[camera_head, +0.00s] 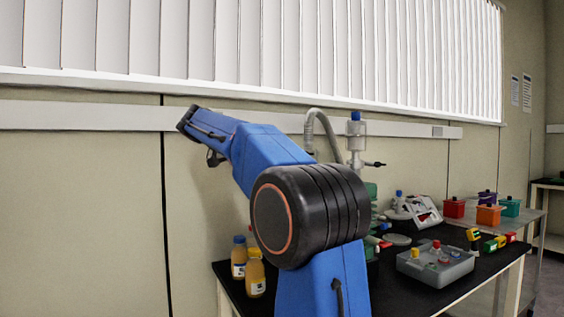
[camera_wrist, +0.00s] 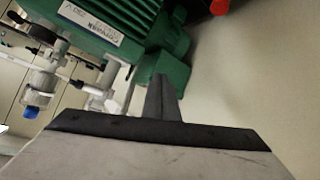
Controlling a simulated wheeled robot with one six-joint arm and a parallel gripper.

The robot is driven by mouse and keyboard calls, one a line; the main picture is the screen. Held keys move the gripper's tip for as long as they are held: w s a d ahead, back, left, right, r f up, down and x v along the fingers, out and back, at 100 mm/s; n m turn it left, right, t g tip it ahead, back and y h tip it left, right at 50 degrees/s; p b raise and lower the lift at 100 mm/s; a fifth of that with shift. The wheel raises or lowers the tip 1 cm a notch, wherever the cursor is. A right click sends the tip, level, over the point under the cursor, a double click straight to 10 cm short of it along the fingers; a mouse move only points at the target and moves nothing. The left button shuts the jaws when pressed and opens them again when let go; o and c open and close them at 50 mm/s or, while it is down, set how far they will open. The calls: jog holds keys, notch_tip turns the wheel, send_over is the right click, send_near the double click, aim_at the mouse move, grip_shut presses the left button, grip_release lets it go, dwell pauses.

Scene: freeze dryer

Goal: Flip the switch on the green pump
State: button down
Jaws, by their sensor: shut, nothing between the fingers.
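The green pump (camera_wrist: 120,25) fills the upper left of the wrist view, with a white label on its ribbed body and a green box-shaped part beside it. In the head view only a strip of the green pump (camera_head: 371,190) shows behind my arm. My gripper (camera_wrist: 161,82) is shut and empty, its fingers together, and its tips appear over the lower edge of the green box part. I cannot tell whether they touch it. No switch can be clearly made out. A red part (camera_wrist: 219,7) shows at the top edge; I cannot tell what it is. My gripper is hidden in the head view.
Bottles of orange liquid (camera_head: 255,274) stand at the black table's left end. A grey bin (camera_head: 436,268) with small items, a white instrument (camera_head: 424,212) and coloured boxes (camera_head: 488,215) are to the right. A glass vessel with a blue cap (camera_head: 355,130) rises behind my arm.

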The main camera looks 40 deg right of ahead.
jog(key=w+d+r+m+g+h, duration=0.3)
jog(key=w+d+r+m+g, duration=0.1)
jog(key=w+d+r+m, duration=0.3)
jog(key=shift+d+r+m, duration=0.45)
jog(key=shift+r+m, duration=0.05)
jog(key=shift+m, duration=0.2)
jog(key=shift+d, duration=0.1)
jog(key=x, duration=1)
jog(key=shift+s+d, duration=0.1)
jog(key=shift+w+a+f, duration=0.1)
jog(key=shift+w+f, duration=0.05)
jog(key=shift+f, duration=0.4)
jog(key=shift+w+a+f, duration=0.1)
jog(key=shift+a+f, duration=0.05)
jog(key=shift+f, duration=0.4)
jog(key=shift+d+f, duration=0.1)
jog(key=shift+f, duration=0.7)
